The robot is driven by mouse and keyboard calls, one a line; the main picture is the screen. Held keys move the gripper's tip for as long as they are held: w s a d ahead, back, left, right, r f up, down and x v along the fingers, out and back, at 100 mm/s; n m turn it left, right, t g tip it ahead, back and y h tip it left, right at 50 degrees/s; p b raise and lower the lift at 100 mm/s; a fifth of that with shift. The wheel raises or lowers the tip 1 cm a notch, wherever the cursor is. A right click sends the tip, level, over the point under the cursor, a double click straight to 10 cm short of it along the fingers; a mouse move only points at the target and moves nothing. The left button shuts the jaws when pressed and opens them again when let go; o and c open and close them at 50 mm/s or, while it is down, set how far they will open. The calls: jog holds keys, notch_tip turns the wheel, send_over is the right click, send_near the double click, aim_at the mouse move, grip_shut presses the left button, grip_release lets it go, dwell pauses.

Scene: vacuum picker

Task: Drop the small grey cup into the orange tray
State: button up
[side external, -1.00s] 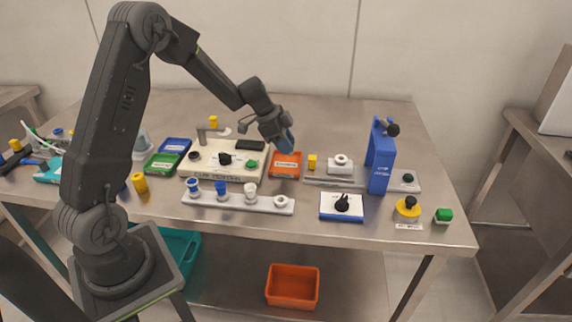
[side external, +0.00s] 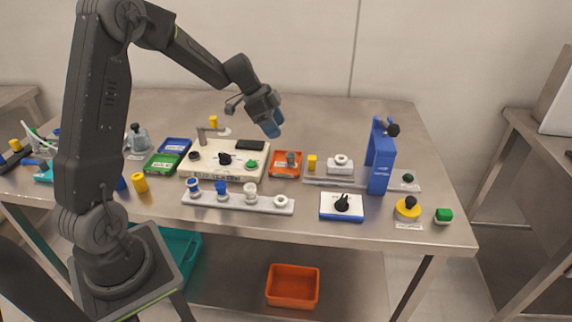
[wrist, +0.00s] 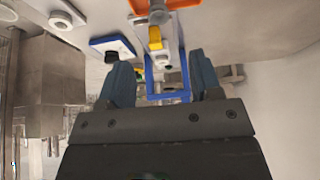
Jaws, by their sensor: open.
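The small grey cup (side external: 291,158) is in the orange tray (side external: 276,172) on the table, towards the tray's back. My gripper (side external: 271,126), with blue fingers, is above and behind the tray, slightly to its left, apart from the cup. In the wrist view my gripper (wrist: 162,82) is open, with nothing held between the fingers. The orange tray (wrist: 187,4) is cut off by the top edge there, with the grey cup (wrist: 159,13) at it.
A white panel (side external: 205,172) is left of the tray. A yellow cylinder (side external: 312,162) and a tall blue stand (side external: 380,160) are to its right. A white rack with small cups (side external: 265,204) lies in front. An orange bin (side external: 292,287) sits below the table.

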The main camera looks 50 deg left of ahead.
jog(key=v, duration=0.7)
jog(key=shift+r, duration=0.15)
jog(key=s+d+r+n+y, duration=0.2)
jog(key=s+d+r+n, duration=0.1)
jog(key=s+d, duration=0.45)
jog(key=s+d+r+n+y, duration=0.15)
jog(key=s+d+r, duration=0.25)
jog(key=s+d, duration=0.4)
jog(key=s+d+f+n+t, duration=0.1)
jog(key=s+d+f+n, duration=0.1)
jog(key=s+d+n, duration=0.2)
jog(key=s, duration=0.3)
jog(key=shift+s+d+y, duration=0.2)
jog(key=shift+s+y, duration=0.05)
jog(key=shift+y, duration=0.1)
jog(key=shift+n, duration=0.25)
